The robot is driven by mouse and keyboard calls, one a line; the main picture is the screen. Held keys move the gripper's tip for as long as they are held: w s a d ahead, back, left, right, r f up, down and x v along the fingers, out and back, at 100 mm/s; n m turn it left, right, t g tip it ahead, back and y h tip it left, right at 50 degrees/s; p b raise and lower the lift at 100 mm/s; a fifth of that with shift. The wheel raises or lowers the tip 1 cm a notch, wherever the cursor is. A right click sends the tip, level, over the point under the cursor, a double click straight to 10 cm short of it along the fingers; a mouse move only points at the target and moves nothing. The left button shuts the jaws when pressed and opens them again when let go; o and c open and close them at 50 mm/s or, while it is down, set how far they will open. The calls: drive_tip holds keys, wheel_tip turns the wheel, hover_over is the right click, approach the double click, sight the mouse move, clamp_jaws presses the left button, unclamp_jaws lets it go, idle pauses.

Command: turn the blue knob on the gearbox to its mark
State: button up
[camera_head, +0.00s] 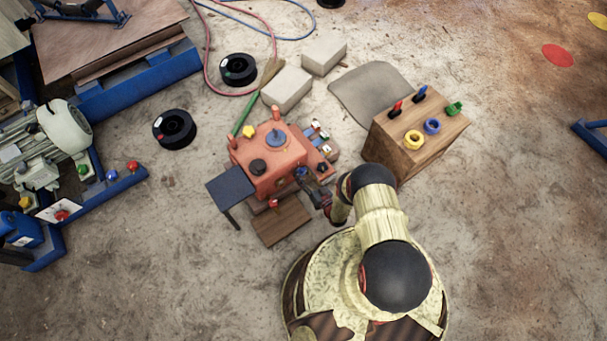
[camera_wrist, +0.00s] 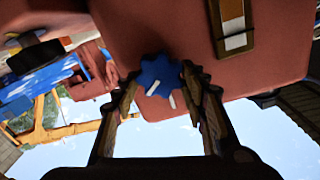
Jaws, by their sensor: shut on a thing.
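The red gearbox (camera_head: 262,178) stands on the floor at the picture's centre in the head view. In the wrist view its red face (camera_wrist: 120,20) fills the upper part. The blue knob (camera_wrist: 160,72) has a lobed rim and sits low on that face. My gripper (camera_wrist: 162,84) is shut on the knob, with one fingertip at each side. A white line (camera_wrist: 153,89) lies at the knob's lower edge. A second short white line (camera_wrist: 172,102) lies just right of it, and the two do not line up. In the head view my gripper (camera_head: 310,183) is at the gearbox's right front side.
A wooden box (camera_head: 400,157) with coloured tools and rings stands to the right. A dark side table (camera_head: 230,186) and a wooden board (camera_head: 281,222) are in front of the gearbox. Grey blocks (camera_head: 287,88) lie behind. A label strip (camera_wrist: 232,22) is on the gearbox face.

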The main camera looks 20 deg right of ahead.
drive_tip(key=shift+n, duration=0.3)
drive_tip(key=shift+c, duration=0.2)
drive_tip(key=n, duration=0.5)
drive_tip(key=shift+a, duration=0.15)
drive_tip(key=shift+s+a+f+n, duration=0.1)
drive_tip(key=shift+n, duration=1.1)
drive_tip(key=shift+s+a+n, duration=0.1)
drive_tip(key=shift+n, duration=1.1)
drive_tip(key=o, duration=1.1)
drive_tip(key=shift+w, duration=0.1)
drive_tip(key=shift+o, duration=0.4)
